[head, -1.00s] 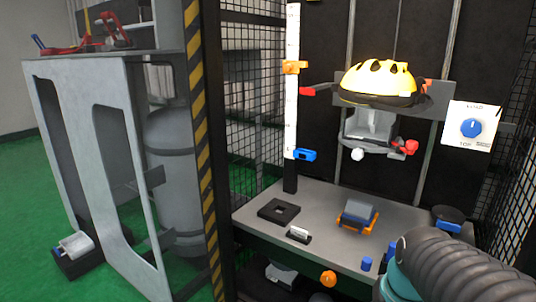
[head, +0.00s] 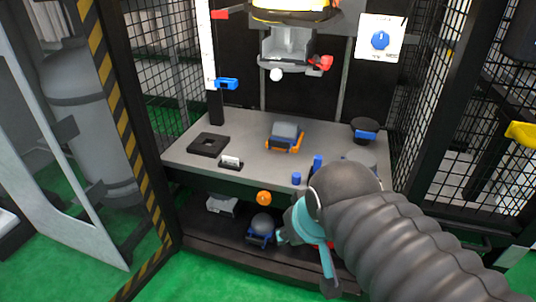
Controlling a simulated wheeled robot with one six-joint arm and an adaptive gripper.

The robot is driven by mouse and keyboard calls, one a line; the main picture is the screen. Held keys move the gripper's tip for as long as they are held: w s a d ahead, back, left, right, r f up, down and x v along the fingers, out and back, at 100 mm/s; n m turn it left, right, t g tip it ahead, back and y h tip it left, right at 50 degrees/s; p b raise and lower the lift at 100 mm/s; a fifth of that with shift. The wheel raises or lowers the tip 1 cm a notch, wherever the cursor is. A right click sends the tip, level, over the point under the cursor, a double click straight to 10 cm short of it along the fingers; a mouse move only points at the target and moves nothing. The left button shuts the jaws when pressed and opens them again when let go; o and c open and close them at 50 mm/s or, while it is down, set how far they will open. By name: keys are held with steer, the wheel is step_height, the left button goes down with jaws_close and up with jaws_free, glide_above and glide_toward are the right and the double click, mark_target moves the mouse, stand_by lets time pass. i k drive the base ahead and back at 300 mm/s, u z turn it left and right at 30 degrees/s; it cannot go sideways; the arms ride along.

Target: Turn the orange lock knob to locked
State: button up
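The orange lock knob (head: 264,198) is a small round knob at the front edge of the grey table (head: 185,150), a little left of the picture's middle. No marking for its locked or unlocked position can be read. My arm (head: 385,215) reaches in from the lower right, and its teal wrist part (head: 303,222) is to the right of and below the knob. They look apart in the picture.
On the table are a black square block (head: 208,144), a grey and orange block (head: 284,137), small blue pegs and a black dish (head: 364,130). A blue dial (head: 380,41) is on a white panel. A lower shelf holds a grey and blue item (head: 262,229). Mesh walls flank the table.

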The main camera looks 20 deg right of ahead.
mark_target(264, 198)
steer(key=z, duration=1.25)
steer(key=k, duration=1.3)
steer(key=u, duration=1.25)
